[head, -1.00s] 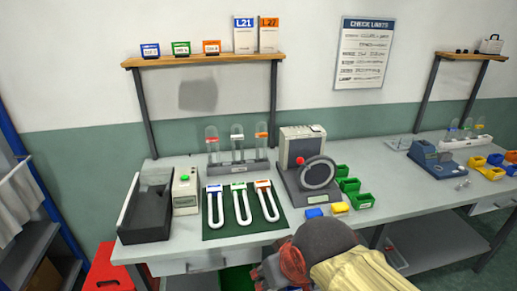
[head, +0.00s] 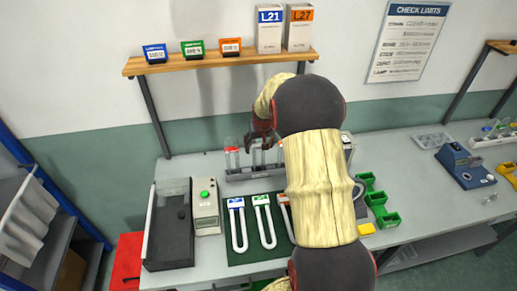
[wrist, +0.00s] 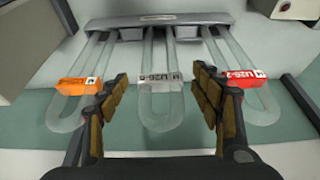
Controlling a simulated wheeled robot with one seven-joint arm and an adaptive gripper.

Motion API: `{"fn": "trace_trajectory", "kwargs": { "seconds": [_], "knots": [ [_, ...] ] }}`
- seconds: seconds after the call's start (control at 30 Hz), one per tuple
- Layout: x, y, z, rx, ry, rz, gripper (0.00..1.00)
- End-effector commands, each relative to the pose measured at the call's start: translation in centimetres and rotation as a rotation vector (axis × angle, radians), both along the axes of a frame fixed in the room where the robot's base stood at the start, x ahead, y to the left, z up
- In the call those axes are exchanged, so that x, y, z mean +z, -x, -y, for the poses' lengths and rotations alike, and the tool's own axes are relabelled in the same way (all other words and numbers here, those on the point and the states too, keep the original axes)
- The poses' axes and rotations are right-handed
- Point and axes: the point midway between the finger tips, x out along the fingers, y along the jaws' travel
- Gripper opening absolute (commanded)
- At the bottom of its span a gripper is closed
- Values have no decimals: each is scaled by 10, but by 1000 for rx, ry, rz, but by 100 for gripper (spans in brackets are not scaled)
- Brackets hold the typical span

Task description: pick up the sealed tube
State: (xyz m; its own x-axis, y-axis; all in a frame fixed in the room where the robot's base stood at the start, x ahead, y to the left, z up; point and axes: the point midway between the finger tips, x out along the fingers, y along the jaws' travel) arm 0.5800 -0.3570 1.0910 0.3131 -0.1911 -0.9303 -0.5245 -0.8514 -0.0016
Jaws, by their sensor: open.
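A grey rack (wrist: 160,22) holds three clear glass tubes with rounded ends. In the wrist view they are the orange-tagged tube (wrist: 72,108) at left, the white-tagged tube (wrist: 160,104) in the middle and the red-tagged tube (wrist: 250,105) at right. My gripper (wrist: 160,108) is open, with one finger on each side of the middle tube in this view; no contact shows. In the head view my gripper (head: 262,138) is at the rack (head: 240,174), right of the red-tagged tube (head: 232,146). My arm hides part of the rack. I cannot tell which tube is sealed.
U-shaped pieces (head: 238,229) lie on a green mat (head: 240,258) in front of the rack. A grey box with a green button (head: 206,205) and a black tray (head: 168,225) stand left. Green bins (head: 376,200) are right. A shelf (head: 225,61) hangs above.

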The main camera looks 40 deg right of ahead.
Motion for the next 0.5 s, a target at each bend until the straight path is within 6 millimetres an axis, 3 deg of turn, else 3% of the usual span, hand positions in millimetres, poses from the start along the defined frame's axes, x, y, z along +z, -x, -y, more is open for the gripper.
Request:
{"fn": "trace_trajectory", "kwargs": {
  "seconds": [0.5],
  "knots": [
    [-44,-17,10,2,8,12,65]
  ]
}}
